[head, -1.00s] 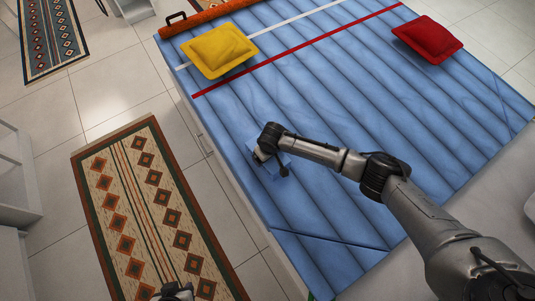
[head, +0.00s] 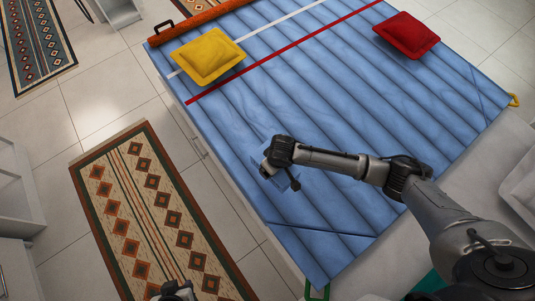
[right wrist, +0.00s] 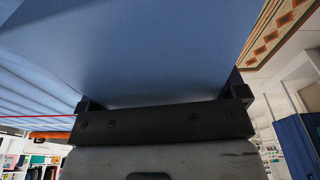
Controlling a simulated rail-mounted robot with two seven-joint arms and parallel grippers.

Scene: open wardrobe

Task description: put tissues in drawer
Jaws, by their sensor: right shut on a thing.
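The tissues appear as a plain blue box (head: 285,181), mostly hidden behind my right gripper (head: 268,170) in the head view. In the right wrist view the blue box (right wrist: 150,50) fills the top of the picture, between the fingers of my right gripper (right wrist: 163,103). That gripper is shut on it, over the near left part of the blue bed cover. Whether the box touches the cover is unclear. My left gripper (head: 175,291) shows only as a dark part at the bottom edge; its fingers are not clear. No open drawer is plainly visible.
The blue bed cover (head: 330,100) carries a yellow cushion (head: 208,56), a red cushion (head: 406,35) and an orange roll (head: 205,20). The bed's pale side (head: 205,150) drops to a tiled floor with a patterned rug (head: 150,215). White furniture (head: 15,190) stands at the left edge.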

